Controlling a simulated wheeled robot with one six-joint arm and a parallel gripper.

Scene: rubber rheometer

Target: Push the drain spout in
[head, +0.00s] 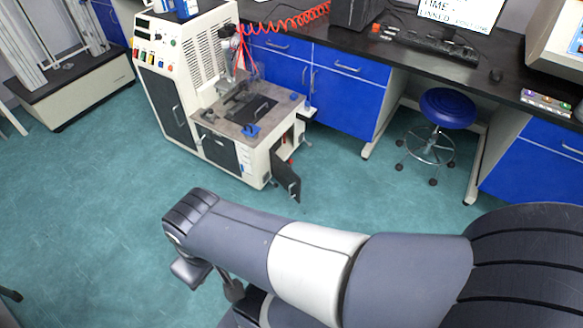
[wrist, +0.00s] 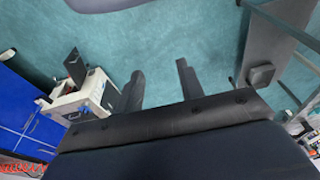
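The white and black rheometer machine (head: 185,85) stands on the floor at upper centre in the head view, with a small dark door (head: 286,180) swung open on its lower right side. It also shows in the wrist view (wrist: 72,106), with the dark door (wrist: 75,67) at its far side. I cannot make out the drain spout for certain in either view. My gripper (wrist: 158,86) is open, with two dark fingers apart and only floor visible between them. It is well away from the machine.
Blue cabinets (head: 335,95) under a black bench line the back wall. A blue stool (head: 447,108) stands right of the machine. Another white machine (head: 75,92) is at the far left. The green floor in front of the machine is clear.

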